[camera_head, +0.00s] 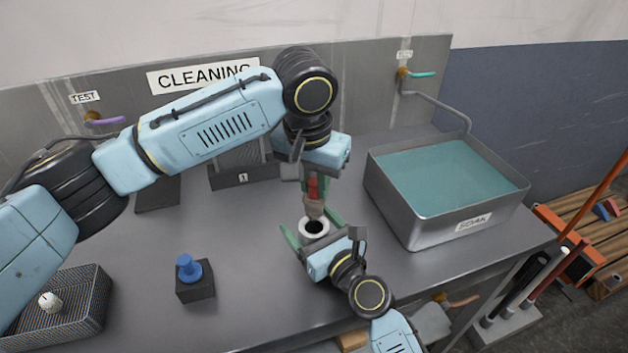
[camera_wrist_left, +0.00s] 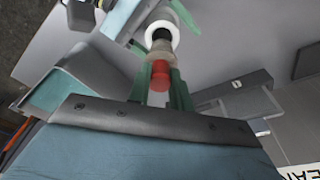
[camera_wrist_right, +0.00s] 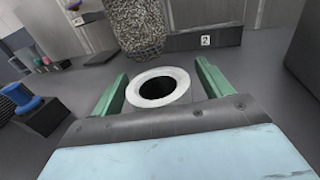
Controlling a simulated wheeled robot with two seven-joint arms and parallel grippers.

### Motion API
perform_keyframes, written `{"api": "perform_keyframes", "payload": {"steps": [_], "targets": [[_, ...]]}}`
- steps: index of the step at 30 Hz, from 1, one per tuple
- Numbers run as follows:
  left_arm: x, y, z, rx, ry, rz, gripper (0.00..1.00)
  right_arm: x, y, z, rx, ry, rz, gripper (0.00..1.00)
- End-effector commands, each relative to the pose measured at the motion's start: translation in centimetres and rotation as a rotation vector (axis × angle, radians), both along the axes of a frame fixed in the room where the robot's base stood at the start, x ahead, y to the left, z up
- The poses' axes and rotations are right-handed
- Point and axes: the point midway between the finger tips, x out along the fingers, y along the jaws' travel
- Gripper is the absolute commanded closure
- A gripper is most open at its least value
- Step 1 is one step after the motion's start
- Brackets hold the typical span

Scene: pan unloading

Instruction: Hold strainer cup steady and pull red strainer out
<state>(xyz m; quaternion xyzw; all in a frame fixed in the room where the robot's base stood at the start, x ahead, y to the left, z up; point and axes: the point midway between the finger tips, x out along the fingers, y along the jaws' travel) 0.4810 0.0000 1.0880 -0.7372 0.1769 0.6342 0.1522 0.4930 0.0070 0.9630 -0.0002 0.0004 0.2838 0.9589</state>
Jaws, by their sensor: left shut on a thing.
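The strainer has a red top (camera_head: 312,188) and a grey-brown mesh body, which shows in the right wrist view (camera_wrist_right: 140,30). My left gripper (camera_wrist_left: 160,88) is shut on its red part and holds it above the cup. The mesh end is clear of the rim in the right wrist view. The strainer cup has a white ring rim (camera_head: 303,231) with a dark opening; it stands upright on the table. My right gripper (camera_wrist_right: 162,88) is open, its green fingers on either side of the cup, with a gap visible at the right finger.
A metal basin of teal water (camera_head: 398,205) labelled SOAK stands to the right. A blue knob on a dark block (camera_head: 190,270) and a wire basket (camera_head: 95,318) are on the left. Table around the cup is clear.

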Motion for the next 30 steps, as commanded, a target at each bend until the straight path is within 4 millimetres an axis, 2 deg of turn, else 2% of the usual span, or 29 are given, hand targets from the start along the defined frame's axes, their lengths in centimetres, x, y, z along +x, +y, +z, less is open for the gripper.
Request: {"api": "perform_keyframes", "payload": {"steps": [7, 11, 24, 30], "targets": [[0.0, 0.0, 0.0, 0.000, 0.000, 0.000, 1.00, -0.1, 0.0, 0.0, 0.000, 0.000, 0.000, 0.22], [0.0, 0.0, 0.0, 0.000, 0.000, 0.000, 1.00, -0.9, -0.6, -0.1, 0.000, 0.001, -0.001, 0.22], [0.0, 0.0, 0.0, 0.000, 0.000, 0.000, 1.00, -8.1, -5.3, -0.1, -0.003, 0.001, 0.001, 0.22], [0.0, 0.0, 0.0, 0.000, 0.000, 0.000, 1.00, -9.8, -6.4, 0.0, -0.001, 0.000, 0.001, 0.22]]}}
